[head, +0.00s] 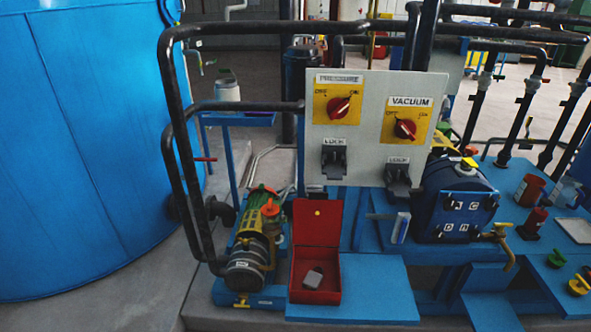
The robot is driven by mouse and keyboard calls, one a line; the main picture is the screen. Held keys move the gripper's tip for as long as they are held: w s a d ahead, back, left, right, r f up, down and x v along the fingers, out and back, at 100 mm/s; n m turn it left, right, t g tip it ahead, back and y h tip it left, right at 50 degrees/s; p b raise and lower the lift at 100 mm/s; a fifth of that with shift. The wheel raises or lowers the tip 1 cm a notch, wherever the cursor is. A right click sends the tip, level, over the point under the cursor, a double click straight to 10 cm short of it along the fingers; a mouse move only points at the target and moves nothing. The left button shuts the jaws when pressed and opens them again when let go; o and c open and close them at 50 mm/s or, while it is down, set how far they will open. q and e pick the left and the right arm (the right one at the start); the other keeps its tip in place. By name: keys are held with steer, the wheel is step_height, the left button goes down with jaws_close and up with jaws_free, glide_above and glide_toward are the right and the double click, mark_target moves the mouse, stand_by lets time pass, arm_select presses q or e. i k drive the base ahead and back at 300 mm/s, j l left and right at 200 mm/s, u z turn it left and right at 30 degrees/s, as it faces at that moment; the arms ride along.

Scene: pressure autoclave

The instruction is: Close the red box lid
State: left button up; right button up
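The red box (331,291) sits low in the middle of the head view, on a blue platform. Its red lid (317,230) is open and stands roughly upright at the back of the box, with a small yellow dot near its top edge. A grey padlock-like object (314,278) lies inside the box. Neither of my grippers shows in the head view.
A yellow-green pump or motor (250,240) stands close to the left of the box. The blue platform (375,288) to its right is clear. A grey panel (363,120) with two red knobs stands behind and above. Black pipes (175,110) rise at the left.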

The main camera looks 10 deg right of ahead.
mark_target(308, 228)
steer(key=z, duration=1.1)
steer(key=i+j+z, duration=0.1)
steer(key=j+z, duration=0.45)
steer(key=i+j, duration=0.1)
steer(key=j, duration=0.35)
steer(key=i+j, duration=0.1)
steer(key=j, duration=0.35)
